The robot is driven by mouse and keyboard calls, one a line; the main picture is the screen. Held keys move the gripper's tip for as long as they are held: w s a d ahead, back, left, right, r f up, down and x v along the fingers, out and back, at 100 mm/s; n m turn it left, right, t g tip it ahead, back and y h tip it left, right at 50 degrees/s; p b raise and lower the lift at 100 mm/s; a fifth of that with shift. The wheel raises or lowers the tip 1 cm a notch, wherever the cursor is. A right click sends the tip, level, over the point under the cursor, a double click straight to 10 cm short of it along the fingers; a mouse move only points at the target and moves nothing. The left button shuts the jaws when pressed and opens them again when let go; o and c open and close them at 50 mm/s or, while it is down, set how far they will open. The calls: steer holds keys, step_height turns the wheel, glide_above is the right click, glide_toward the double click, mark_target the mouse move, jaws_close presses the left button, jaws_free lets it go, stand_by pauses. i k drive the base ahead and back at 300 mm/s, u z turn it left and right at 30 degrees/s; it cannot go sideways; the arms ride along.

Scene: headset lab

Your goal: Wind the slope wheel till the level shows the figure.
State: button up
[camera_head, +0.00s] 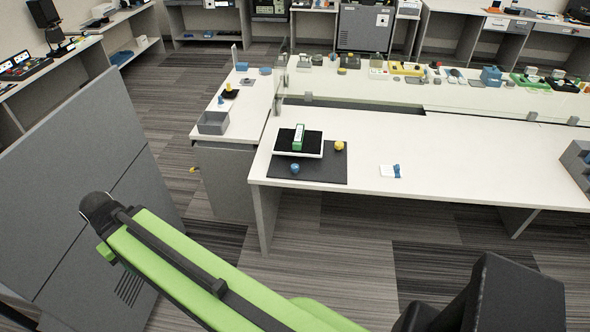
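A white-edged platform with a black top (284,143) stands on a dark grey mat (325,174) at the near left end of the long white table. A green upright block with a pale face (298,137), perhaps the level, stands on it; any figure is too small to read. A blue knob (295,168) is at the platform's front and a yellow knob (339,146) at its right. I cannot tell which is the slope wheel. My green arm crosses the foreground, well short of the table. I cannot make out gripper fingers in the picture.
A white card with a blue item (391,171) lies right of the mat. A grey bin (213,122) sits on the left side table. A grey panel (85,190) stands at left. Clear panels divide the long table from the cluttered one behind. Striped floor before the table is free.

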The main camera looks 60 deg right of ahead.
mark_target(294, 167)
steer(key=z, duration=0.1)
steer(key=i, duration=1.45)
steer(key=u, duration=0.1)
